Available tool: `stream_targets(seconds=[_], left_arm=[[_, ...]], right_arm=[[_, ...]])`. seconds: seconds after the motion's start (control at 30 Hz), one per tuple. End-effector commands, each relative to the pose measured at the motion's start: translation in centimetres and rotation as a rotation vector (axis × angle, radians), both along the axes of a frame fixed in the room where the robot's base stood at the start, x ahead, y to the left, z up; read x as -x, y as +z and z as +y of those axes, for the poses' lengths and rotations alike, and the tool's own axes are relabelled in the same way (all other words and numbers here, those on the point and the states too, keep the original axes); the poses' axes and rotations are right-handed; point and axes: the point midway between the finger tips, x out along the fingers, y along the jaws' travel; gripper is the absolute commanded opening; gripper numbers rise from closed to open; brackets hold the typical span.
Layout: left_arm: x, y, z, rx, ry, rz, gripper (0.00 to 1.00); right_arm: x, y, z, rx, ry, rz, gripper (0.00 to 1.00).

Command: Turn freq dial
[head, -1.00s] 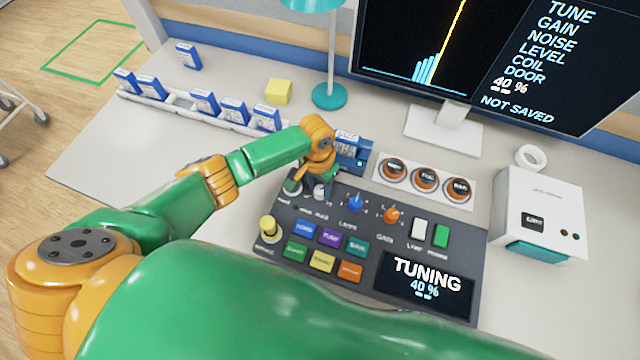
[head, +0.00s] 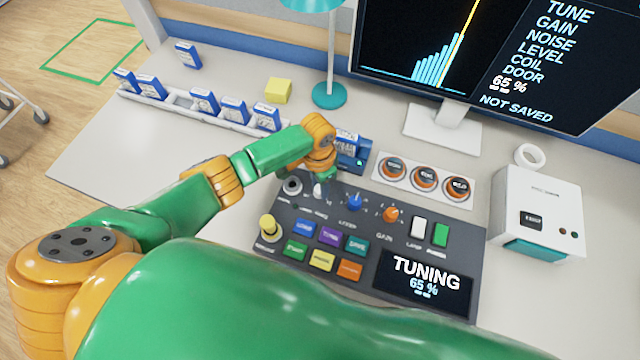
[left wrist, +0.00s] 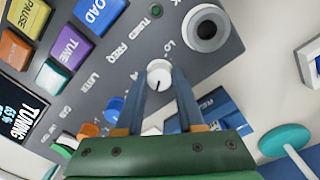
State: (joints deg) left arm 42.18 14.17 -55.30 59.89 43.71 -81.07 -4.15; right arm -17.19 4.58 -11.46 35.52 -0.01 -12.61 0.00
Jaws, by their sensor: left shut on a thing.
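The freq dial (left wrist: 159,74) is a small white knob with a dark pointer line on the grey control panel (head: 405,235). In the left wrist view it sits between the two fingertips of my left gripper (left wrist: 163,80), which is shut on it. In the head view the left gripper (head: 320,182) reaches down at the panel's upper left, and the dial is mostly hidden by it. The panel display (head: 424,280) reads TUNING 65 %. The monitor (head: 480,60) also shows 65 % and NOT SAVED. My right gripper is not in view.
A blue knob (head: 355,201), an orange knob (head: 391,214) and coloured buttons are on the panel near the dial. A round socket (head: 292,186) lies just left of it. A blue box (head: 352,152) stands behind the gripper. A yellow-topped knob (head: 267,225) rises at the panel's left edge.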

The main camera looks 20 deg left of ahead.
Motion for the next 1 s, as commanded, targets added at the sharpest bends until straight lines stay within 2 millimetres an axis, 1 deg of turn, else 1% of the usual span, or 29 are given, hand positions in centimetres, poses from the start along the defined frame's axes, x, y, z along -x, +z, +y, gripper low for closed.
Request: stream_targets(seconds=[0.23, 0.27, 0.3, 0.33, 0.37, 0.6, 0.67, 0.77, 0.9, 1.0], left_arm=[[0.0, 0.0, 0.0, 0.001, 0.001, -0.001, 0.00], [0.0, 0.0, 0.0, 0.001, 0.001, -0.001, 0.46], [0.0, 0.0, 0.0, 0.001, 0.001, -0.001, 0.56], [0.0, 0.0, 0.0, 0.001, 0.001, -0.001, 0.64], [0.0, 0.0, 0.0, 0.001, 0.001, -0.001, 0.67], [0.0, 0.0, 0.0, 0.001, 0.001, -0.001, 0.67], [-0.1, 0.4, 0.0, 0.001, 0.001, -0.002, 0.67], [-0.1, 2.3, 0.0, 0.003, 0.000, -0.004, 0.67], [-0.2, 5.3, 0.1, 0.002, -0.001, -0.006, 0.67], [-0.2, 6.6, 0.2, 0.002, 0.001, -0.004, 0.67]], right_arm=[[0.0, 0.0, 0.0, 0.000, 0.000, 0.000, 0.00], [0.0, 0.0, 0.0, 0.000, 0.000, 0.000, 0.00], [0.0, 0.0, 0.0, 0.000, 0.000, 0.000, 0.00], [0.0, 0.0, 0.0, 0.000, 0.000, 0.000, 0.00], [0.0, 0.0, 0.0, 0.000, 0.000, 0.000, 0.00], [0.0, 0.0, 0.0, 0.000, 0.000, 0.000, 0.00], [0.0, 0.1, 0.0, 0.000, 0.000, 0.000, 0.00], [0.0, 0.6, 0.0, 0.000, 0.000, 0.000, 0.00], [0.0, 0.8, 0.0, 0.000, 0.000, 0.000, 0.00], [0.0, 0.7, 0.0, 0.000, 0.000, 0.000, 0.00]])
